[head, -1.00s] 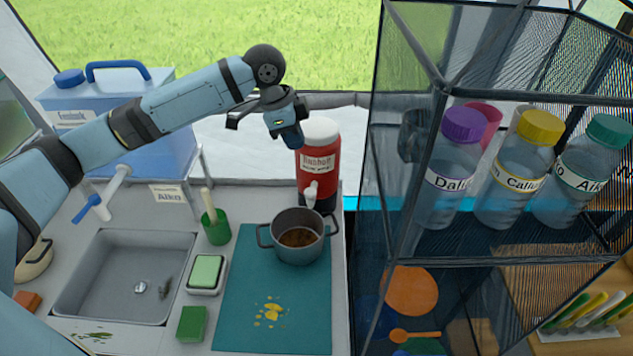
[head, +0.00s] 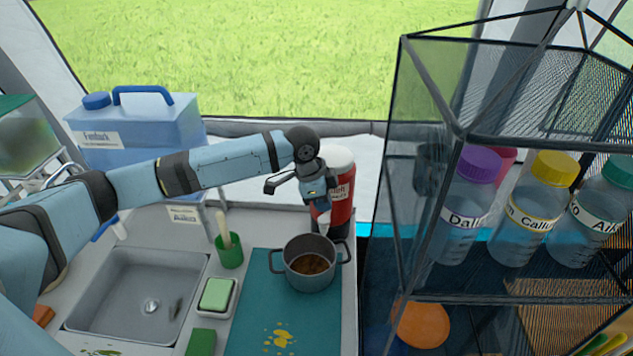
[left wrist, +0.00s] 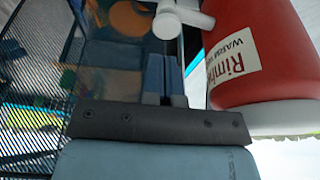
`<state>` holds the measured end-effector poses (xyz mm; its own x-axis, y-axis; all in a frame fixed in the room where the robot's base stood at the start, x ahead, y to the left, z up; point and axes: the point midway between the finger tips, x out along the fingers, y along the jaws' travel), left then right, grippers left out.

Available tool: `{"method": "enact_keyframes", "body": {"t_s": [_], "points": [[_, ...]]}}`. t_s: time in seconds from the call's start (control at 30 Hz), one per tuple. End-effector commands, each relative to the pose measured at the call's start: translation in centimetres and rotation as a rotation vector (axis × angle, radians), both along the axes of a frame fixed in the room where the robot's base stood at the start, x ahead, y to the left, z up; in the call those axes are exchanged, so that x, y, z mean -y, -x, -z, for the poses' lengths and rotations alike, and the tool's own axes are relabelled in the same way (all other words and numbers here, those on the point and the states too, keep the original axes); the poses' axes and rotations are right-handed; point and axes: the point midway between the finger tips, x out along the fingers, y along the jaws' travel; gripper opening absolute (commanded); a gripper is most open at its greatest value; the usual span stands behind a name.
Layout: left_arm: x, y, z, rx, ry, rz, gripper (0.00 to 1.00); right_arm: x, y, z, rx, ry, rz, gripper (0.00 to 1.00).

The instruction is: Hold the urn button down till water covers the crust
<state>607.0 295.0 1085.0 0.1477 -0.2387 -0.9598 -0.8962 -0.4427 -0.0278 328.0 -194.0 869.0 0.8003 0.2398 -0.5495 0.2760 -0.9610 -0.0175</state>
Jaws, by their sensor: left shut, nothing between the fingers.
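The red urn (head: 343,204) with a white lid stands behind the pot, and its white tap (head: 323,222) points down toward it. The grey pot (head: 318,277) holds a brown crust (head: 310,264); I see no water over it. My left gripper (head: 320,202) is in front of the urn, just above the tap, and hides part of the label. In the left wrist view its fingers (left wrist: 164,72) are shut and empty, close to the white tap (left wrist: 178,18), with the red urn (left wrist: 255,50) at right. I cannot make out the button or any contact. My right gripper is not in view.
The pot stands on a teal mat (head: 250,315) with yellow bits on it. A sink (head: 120,295), a green cup (head: 230,252) and a soap dish (head: 217,295) are to the left. A mesh shelf (head: 420,130) with labelled bottles stands close on the right.

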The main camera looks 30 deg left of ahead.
Motion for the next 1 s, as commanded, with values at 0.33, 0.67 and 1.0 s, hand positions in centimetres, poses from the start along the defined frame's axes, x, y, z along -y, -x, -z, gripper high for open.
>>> {"method": "enact_keyframes", "body": {"t_s": [0.33,0.67,1.0], "points": [[-0.3,-0.2,3.4,-0.001,-0.002,0.000,0.00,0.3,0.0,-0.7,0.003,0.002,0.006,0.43],[-0.3,-0.2,3.6,0.000,-0.001,0.000,0.00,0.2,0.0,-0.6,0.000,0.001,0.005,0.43],[-0.3,-0.2,6.0,-0.004,-0.001,0.001,0.00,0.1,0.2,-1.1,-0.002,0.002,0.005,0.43]]}}
